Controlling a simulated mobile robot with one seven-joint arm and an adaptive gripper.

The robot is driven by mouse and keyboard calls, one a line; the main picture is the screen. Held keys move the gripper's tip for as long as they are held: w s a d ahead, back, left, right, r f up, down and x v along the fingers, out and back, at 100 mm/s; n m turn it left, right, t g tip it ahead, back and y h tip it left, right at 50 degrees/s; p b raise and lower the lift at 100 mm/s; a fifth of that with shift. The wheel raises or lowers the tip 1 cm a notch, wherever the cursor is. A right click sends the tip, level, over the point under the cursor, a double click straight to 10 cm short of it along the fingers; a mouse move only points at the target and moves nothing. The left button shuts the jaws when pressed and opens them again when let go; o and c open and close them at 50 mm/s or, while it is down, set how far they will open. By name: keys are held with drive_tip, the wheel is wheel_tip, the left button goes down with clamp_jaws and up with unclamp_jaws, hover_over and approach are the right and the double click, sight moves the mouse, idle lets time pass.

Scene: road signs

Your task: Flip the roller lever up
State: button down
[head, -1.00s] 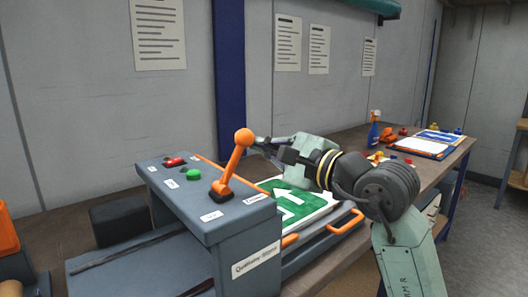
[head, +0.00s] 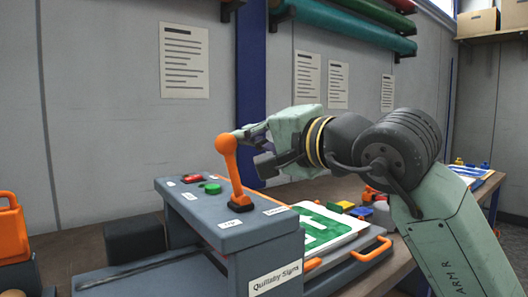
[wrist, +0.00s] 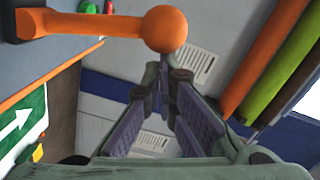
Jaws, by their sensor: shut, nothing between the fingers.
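The orange roller lever (head: 230,170) stands nearly upright on the grey control box (head: 240,232), with a round ball knob at its top. In the wrist view the lever's ball knob (wrist: 164,29) is at the top centre, its shaft running off to the left. In the wrist view my gripper's fingers (wrist: 165,70) converge just below the knob. They are shut and empty. Whether they touch the knob I cannot tell.
A red button (head: 192,178) and a green button (head: 212,188) sit on the box left of the lever. A green sign with a white arrow (head: 325,230) lies on the bed to the right, beside an orange handle (head: 372,250). The wall is close behind.

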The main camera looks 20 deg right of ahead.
sight(230, 138)
drive_tip(key=shift+s+a+f+n+b, duration=0.1)
drive_tip(key=shift+s+a+n+b, duration=0.15)
drive_tip(key=shift+a+n, duration=0.4)
drive_tip(key=shift+s+a+r+n+b, duration=0.1)
drive_tip(key=shift+s+a+n+b, duration=0.15)
drive_tip(key=shift+a+n, duration=0.4)
drive_tip(key=shift+s+a+f+n+b, duration=0.1)
drive_tip(key=shift+s+a+n+b, duration=0.15)
drive_tip(key=shift+a+n, duration=0.4)
